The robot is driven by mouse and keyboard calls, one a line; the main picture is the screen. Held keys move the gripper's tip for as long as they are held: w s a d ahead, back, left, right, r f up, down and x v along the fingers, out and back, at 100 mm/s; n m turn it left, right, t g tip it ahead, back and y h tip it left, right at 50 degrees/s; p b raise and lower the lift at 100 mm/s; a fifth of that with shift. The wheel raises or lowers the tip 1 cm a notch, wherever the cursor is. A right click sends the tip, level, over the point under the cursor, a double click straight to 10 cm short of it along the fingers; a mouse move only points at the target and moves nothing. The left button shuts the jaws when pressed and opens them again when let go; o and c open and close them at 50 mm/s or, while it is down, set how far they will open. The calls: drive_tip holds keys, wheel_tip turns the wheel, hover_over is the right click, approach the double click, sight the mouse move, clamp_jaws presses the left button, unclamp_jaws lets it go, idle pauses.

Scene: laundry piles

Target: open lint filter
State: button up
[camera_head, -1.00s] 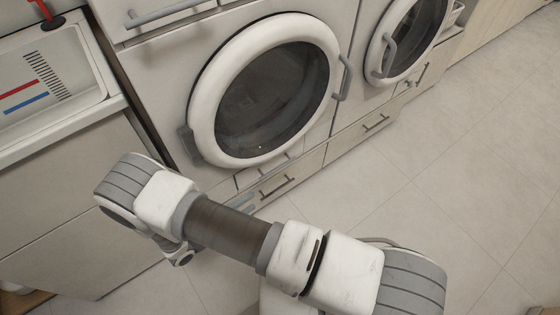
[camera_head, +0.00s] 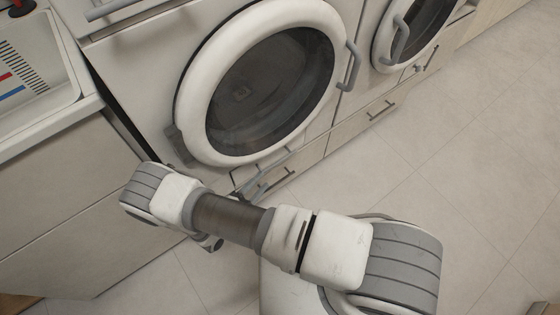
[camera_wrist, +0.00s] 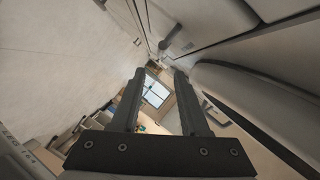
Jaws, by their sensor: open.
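A washer (camera_head: 150,75) with a round, shut glass door (camera_head: 262,90) stands in front of me. Low on its front, below the door, is a small grey handle (camera_head: 275,161), probably on the lint filter panel. The panel appears shut. My gripper (camera_wrist: 158,75) is open and empty, its two dark fingers apart in the wrist view. In the head view my gripper (camera_head: 251,188) is partly hidden behind my arm, close to the washer's lower front. The wrist view shows a grey handle (camera_wrist: 171,38) beyond the fingertips, not touched; I cannot tell which handle it is.
A second round-door machine (camera_head: 412,32) stands to the right. A drawer with a dark handle (camera_head: 381,110) runs along the bottom. A cabinet with a white sink (camera_head: 35,75) is at the left. The tiled floor (camera_head: 440,190) at the right is clear.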

sight(280, 161)
drive_tip(key=b+x, duration=0.2)
drive_tip(key=x, duration=0.9)
drive_tip(key=shift+w+d+f, duration=0.1)
drive_tip(key=shift+w+d, duration=0.1)
drive_tip(key=shift+w, duration=0.1)
drive_tip(key=shift+c, duration=0.3)
clamp_jaws()
idle(0.6)
